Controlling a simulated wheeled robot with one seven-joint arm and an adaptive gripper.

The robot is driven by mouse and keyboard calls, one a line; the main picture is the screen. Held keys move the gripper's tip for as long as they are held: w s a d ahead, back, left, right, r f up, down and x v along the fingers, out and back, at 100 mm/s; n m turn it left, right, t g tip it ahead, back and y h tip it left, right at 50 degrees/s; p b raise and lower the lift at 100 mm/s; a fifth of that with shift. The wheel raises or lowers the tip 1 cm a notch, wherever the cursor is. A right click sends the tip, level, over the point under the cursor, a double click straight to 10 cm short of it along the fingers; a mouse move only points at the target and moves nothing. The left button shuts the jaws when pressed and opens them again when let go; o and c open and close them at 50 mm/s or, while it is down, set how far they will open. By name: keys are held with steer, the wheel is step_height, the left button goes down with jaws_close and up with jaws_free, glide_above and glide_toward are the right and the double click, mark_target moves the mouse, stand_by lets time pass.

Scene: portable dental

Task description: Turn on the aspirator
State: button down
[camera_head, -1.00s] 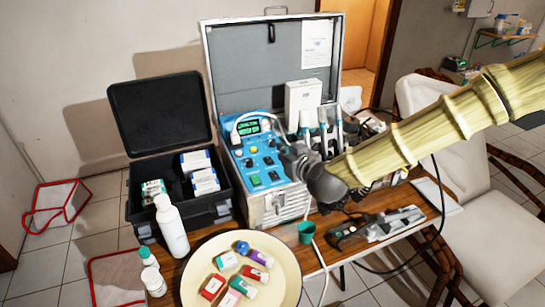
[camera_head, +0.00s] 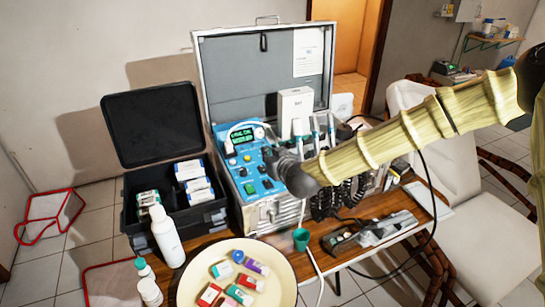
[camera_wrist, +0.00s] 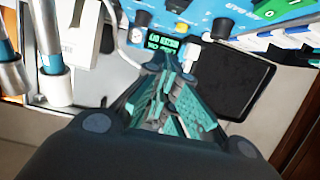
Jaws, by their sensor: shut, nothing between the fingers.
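The portable dental unit is an open grey case (camera_head: 262,75) with a blue control panel (camera_head: 241,172) that carries a green display (camera_head: 242,138), knobs and switches. In the head view my gripper (camera_head: 271,158) is over the right part of the panel and hides some of its controls. In the wrist view my gripper (camera_wrist: 168,65) is shut and empty, its fingertips close to the lit display (camera_wrist: 166,42). The blue panel (camera_wrist: 200,14) shows upside down at the top, with dark knobs and switches. I cannot tell whether the fingertips touch the panel, or which control works the aspirator.
Handpieces (camera_head: 315,126) stand right of the panel, beside a white box (camera_head: 295,103). A black open case (camera_head: 158,128), a white bottle (camera_head: 167,238) and a cream plate (camera_head: 205,262) with small boxes stand left and in front. A green cup (camera_head: 301,239) is at the front.

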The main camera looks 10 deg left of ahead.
mark_target(262, 168)
steer(key=x, duration=0.3)
steer(key=shift+s+f+p, duration=0.15)
steer(key=shift+f+p, duration=0.15)
steer(key=shift+p, duration=0.05)
steer(key=shift+s+d+f+p, duration=0.15)
steer(key=shift+f+p, duration=0.25)
steer(key=shift+f, duration=1.3)
